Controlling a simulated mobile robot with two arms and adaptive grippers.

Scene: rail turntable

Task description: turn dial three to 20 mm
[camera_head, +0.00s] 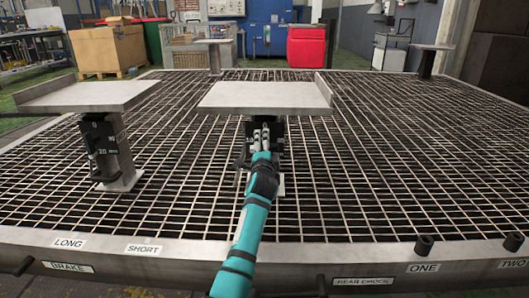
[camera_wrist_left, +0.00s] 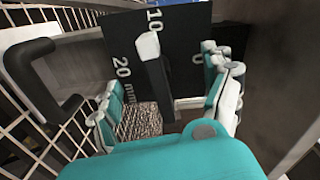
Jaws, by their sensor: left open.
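My left gripper (camera_head: 262,137) is at the black dial plate on the post under the middle table. In the left wrist view its fingers are open, one on each side of the dial's dark pointer (camera_wrist_left: 154,75). The pointer has a white tip that lies near the 10 mark. The black dial plate (camera_wrist_left: 185,50) carries the marks 0, 10 and 20 mm; 20 mm is at the left of the pointer, 0 at the right. I cannot see finger contact clearly. No number naming the dial shows. My right gripper is not in view.
A second dial (camera_head: 103,145) sits on the left table's post. A dark handle (camera_wrist_left: 40,75) shows left of the dial plate. Metal grating (camera_head: 350,180) surrounds the posts. The front rail (camera_head: 210,250) bears labels LONG, SHORT, BRAKE, REAR CHOCK, ONE and TWO.

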